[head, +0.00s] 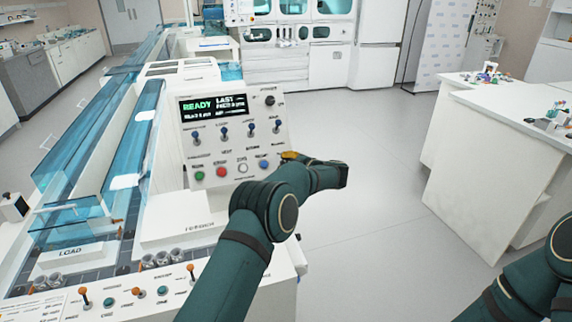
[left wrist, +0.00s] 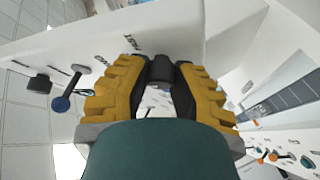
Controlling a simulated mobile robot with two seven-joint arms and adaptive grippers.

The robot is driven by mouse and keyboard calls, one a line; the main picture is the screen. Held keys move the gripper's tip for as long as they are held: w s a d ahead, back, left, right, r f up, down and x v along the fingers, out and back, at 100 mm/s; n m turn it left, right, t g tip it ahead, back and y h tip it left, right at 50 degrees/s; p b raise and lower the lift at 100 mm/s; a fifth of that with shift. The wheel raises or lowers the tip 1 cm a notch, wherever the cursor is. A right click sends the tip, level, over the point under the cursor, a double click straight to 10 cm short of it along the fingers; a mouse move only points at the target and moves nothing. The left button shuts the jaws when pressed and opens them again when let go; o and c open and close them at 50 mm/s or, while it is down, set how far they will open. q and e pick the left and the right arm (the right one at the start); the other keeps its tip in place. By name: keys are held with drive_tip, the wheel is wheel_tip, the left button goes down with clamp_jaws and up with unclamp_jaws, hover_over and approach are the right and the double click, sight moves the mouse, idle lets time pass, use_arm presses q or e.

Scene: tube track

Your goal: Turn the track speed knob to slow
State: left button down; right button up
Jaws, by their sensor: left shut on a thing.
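The speed knob (left wrist: 162,69) is a dark round knob on the white panel, seen between my left gripper's fingers in the left wrist view. A label that seems to read FAST is printed beside it. My left gripper (left wrist: 160,82) has yellow ribbed fingers with dark pads, closed on the knob from both sides. In the head view the left gripper (head: 290,156) is at the right edge of the control panel (head: 228,140), and the knob is hidden there. Which way the knob points cannot be told. My right gripper is not in view.
The panel carries a READY display (head: 213,106), blue-tipped toggles, coloured buttons and a dark knob (head: 269,100) at upper right. A blue-tipped toggle (left wrist: 62,103) stands left of my fingers. Sample tubes (head: 162,258) sit at the front. Open floor lies right, before a white bench (head: 470,170).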

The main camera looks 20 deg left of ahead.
use_arm(q)
drive_tip(key=shift+a+r, duration=0.15)
drive_tip(key=c, duration=0.7)
unclamp_jaws()
drive_tip(key=shift+c, duration=0.2)
drive_tip(key=shift+s+d, duration=0.15)
drive_tip(key=shift+d, duration=0.3)
drive_tip(key=v, duration=1.1)
